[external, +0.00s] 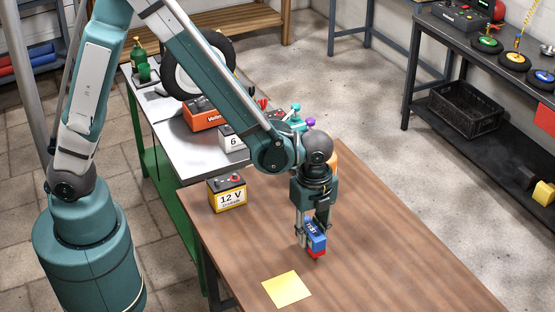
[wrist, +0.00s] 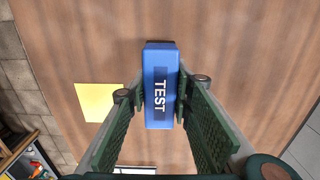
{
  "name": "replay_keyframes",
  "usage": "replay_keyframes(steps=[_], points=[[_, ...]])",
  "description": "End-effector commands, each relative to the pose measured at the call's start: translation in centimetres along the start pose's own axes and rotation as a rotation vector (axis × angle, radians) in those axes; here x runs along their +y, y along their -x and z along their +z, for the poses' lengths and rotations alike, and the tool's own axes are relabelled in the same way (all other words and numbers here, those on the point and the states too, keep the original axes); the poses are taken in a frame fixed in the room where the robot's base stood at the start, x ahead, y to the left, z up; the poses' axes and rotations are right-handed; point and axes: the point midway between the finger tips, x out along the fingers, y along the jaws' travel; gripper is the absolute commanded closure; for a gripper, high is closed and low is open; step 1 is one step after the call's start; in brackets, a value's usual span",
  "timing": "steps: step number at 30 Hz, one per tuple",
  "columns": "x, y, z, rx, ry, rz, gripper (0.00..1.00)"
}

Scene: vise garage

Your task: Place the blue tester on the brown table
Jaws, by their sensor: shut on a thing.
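The blue tester (external: 316,236) is a small blue block with a dark TEST label and a red lower part in the external view. My gripper (external: 314,236) is shut on it and points down over the brown table (external: 400,245). In the wrist view the tester (wrist: 160,85) sits between the two green finger pads of my gripper (wrist: 160,100), with the brown table (wrist: 240,50) behind it. The tester is at or just above the tabletop; I cannot tell whether it touches.
A yellow square (external: 287,289) lies on the table near the tester. A 12 V battery (external: 227,193) stands at the table's left corner. A steel bench (external: 185,145) with an orange box (external: 203,115) adjoins behind. The table's right part is clear.

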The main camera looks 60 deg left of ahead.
Motion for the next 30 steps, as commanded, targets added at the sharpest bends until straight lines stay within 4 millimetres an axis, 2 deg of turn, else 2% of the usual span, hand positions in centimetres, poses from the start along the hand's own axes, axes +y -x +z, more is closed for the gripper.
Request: replay_keyframes(steps=[10, 26, 27, 30], points=[[0.0, -3.2, 0.0, 0.0, 0.0, 0.0, 0.92], [0.0, -3.8, 0.0, 0.0, 0.0, 0.0, 0.92], [0.0, -3.9, 0.0, 0.0, 0.0, 0.0, 0.76], [0.0, -3.8, 0.0, 0.0, 0.0, 0.0, 0.63]])
